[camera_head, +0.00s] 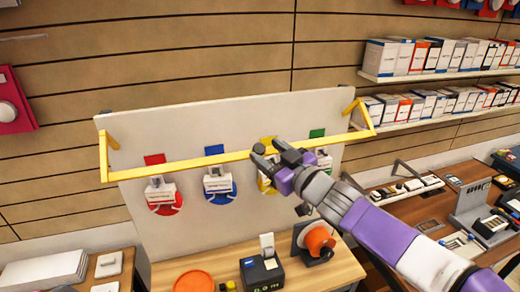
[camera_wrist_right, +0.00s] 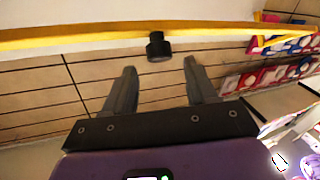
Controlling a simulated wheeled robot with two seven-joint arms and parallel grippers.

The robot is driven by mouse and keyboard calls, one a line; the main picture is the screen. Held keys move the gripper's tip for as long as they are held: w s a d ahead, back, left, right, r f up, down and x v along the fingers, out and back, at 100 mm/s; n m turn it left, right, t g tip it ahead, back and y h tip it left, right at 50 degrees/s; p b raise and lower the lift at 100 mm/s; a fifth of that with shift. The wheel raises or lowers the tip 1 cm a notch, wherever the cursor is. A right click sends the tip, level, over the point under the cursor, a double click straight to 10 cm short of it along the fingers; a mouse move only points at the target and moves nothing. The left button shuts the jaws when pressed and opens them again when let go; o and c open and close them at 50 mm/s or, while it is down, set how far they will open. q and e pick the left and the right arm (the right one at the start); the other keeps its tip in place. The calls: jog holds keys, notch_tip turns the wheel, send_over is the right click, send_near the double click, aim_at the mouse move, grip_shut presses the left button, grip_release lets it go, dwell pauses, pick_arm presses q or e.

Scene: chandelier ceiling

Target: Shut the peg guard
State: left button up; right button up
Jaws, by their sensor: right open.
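The peg guard (camera_head: 200,162) is a yellow bar with a short arm at each end, across the front of a white board (camera_head: 215,115). A black knob (camera_head: 258,148) is on the bar; it also shows in the right wrist view (camera_wrist_right: 158,47). My right gripper (camera_head: 274,155) is at the bar, close to the knob. In the right wrist view its fingers (camera_wrist_right: 160,68) are open, with the knob beyond and between their tips, and seem not to touch it. The bar (camera_wrist_right: 90,37) crosses the top there. My left gripper is not in view.
White tagged items hang by coloured discs, red (camera_head: 165,204) and blue (camera_head: 220,193) among them, behind and below the bar. A wooden table (camera_head: 225,272) below holds a black box (camera_head: 262,274) and an orange roll (camera_head: 318,241). Shelves of boxes (camera_head: 398,57) are at right.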

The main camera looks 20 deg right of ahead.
aim_at(259, 146)
jog(key=shift+b+x, duration=0.35)
jog(key=shift+x, duration=1.65)
jog(key=shift+c, duration=0.5)
grip_shut()
